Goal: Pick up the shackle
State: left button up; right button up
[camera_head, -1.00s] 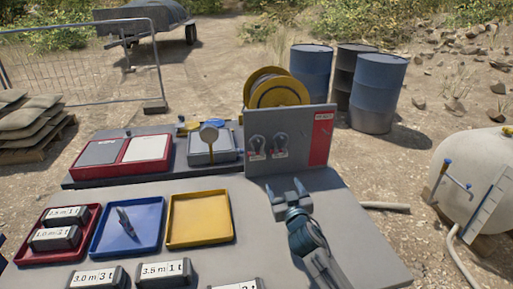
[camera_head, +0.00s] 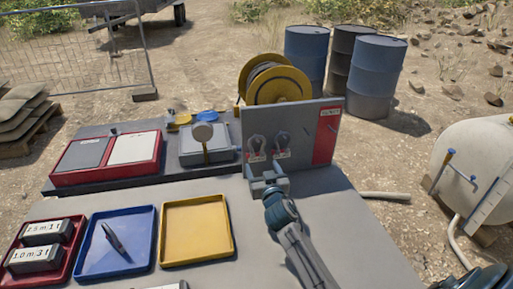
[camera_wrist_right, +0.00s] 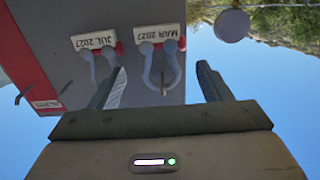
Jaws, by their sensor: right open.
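Two grey shackles hang side by side on an upright grey panel (camera_head: 300,122), the left shackle (camera_head: 257,143) and the right shackle (camera_head: 282,139), each with a small white and red tag. In the upside-down right wrist view, the shackle tagged MAR 2027 (camera_wrist_right: 163,70) lies between the spread fingers. The other shackle (camera_wrist_right: 93,68), whose tag seems to read JUN 2027, is beside the left finger. My right gripper (camera_head: 265,172) is open and empty, just in front of the panel below the left shackle. Contact cannot be told. My left gripper is not in view.
A blue tray (camera_head: 118,268) holds a small metal tool. A yellow tray (camera_head: 196,230) is empty, and a red tray (camera_head: 25,268) holds labelled blocks. A red case (camera_head: 105,160) and a yellow reel (camera_head: 277,80) stand behind.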

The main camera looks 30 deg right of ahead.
aim_at(260, 156)
jog(key=w, duration=0.1)
jog(key=w+d+r+p, duration=0.1)
jog(key=w, duration=0.1)
jog(key=w+p, duration=0.1)
jog(key=shift+w+d+r, duration=0.15)
jog(key=shift+w+r, duration=0.05)
jog(key=shift+w, duration=0.15)
jog(key=shift+w+d+f, duration=0.15)
jog(key=shift+w, duration=0.35)
jog(key=shift+w+d+f, duration=0.1)
jog(key=shift+w, duration=0.35)
jog(key=shift+w+d+f, duration=0.1)
jog(key=shift+w, duration=0.15)
jog(key=shift+c, duration=0.6)
jog(key=c, duration=1)
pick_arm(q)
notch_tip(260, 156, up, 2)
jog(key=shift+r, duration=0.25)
pick_arm(e)
jog(key=shift+o, duration=0.2)
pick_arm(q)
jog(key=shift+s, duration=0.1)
